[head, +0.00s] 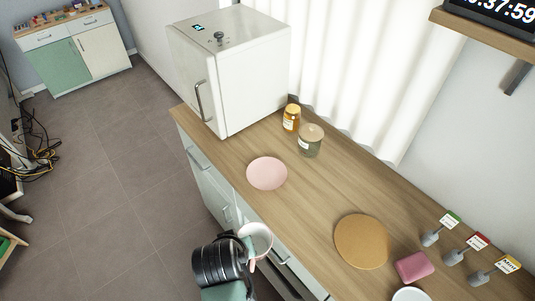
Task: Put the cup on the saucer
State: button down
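The cup (259,236), pale with a pinkish tint and open at the top, is at the lower middle of the head view. It is in front of the counter's front edge, apart from the saucer. My gripper (249,246) is at the cup's left side and appears shut on it, with the cup held up clear of the counter; the fingertips are partly hidden. The saucer (267,173), a round pink plate, lies flat and empty on the wooden counter, above the cup in the picture.
A white box-shaped appliance (235,70), an amber jar (291,118) and a lidded glass jar (311,142) stand behind the saucer. A round cork-coloured mat (361,241), a pink block (414,267) and a white dish (409,294) lie right. Counter (310,195) between saucer and mat is clear.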

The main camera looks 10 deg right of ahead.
aim_at(266, 178)
jog(key=i+l, duration=0.15)
jog(key=i, duration=0.3)
jog(key=i+l, duration=0.15)
jog(key=i, duration=0.3)
